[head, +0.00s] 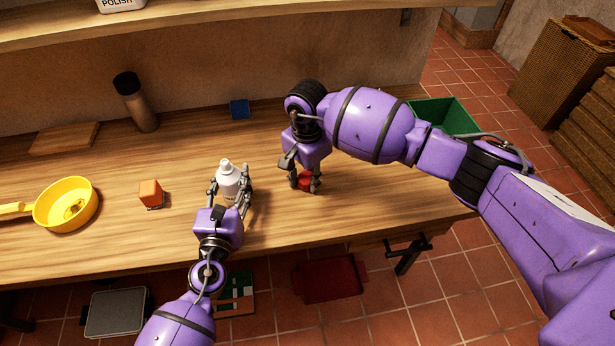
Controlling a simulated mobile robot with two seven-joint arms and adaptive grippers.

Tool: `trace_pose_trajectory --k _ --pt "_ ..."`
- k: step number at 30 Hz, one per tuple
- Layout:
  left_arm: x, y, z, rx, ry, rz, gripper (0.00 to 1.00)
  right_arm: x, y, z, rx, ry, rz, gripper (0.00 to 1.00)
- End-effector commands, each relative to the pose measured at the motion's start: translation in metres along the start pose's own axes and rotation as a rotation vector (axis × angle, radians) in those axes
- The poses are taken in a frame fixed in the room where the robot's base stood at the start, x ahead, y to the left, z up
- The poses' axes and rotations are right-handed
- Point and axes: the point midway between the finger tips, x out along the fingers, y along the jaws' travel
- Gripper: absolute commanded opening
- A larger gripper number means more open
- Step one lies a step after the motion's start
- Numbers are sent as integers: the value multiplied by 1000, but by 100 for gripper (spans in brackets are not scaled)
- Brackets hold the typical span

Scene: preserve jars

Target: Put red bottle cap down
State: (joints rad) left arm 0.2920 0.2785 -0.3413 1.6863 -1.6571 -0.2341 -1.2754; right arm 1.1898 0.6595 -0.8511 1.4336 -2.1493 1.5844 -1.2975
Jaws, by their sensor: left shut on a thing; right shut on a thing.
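The red bottle cap (306,181) is between the fingers of my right gripper (305,183), at or just above the wooden table top. I cannot tell whether it touches the wood. My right gripper points down and is shut on the cap. My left gripper (229,188) is shut around a white bottle (228,181), which stands upright on the table to the left of the cap. The bottle has a narrow whitish top, and its lower part is partly hidden by the fingers.
A green bin (446,116) is beyond the right end. Wood right of the cap is clear.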

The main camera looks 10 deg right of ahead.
Motion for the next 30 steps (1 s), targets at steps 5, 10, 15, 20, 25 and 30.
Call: trace_pose_trajectory --k 5,10,15,20,25,30 --pt "-3 -1 -8 1 15 -3 2 2 0 0 0 0 -1 0" --pt "-3 -1 -8 1 15 -3 2 5 0 0 1 0 0 0" --pt "-3 -1 -8 1 15 -3 2 6 0 0 1 0 -1 45" --pt "-3 -1 -8 1 15 -3 2 6 0 0 1 0 -1 47" --pt "-3 -1 -8 1 15 -3 2 4 0 0 1 0 -1 47" --pt "-3 -1 -8 1 15 -3 2 -13 -2 -1 0 3 -5 47"
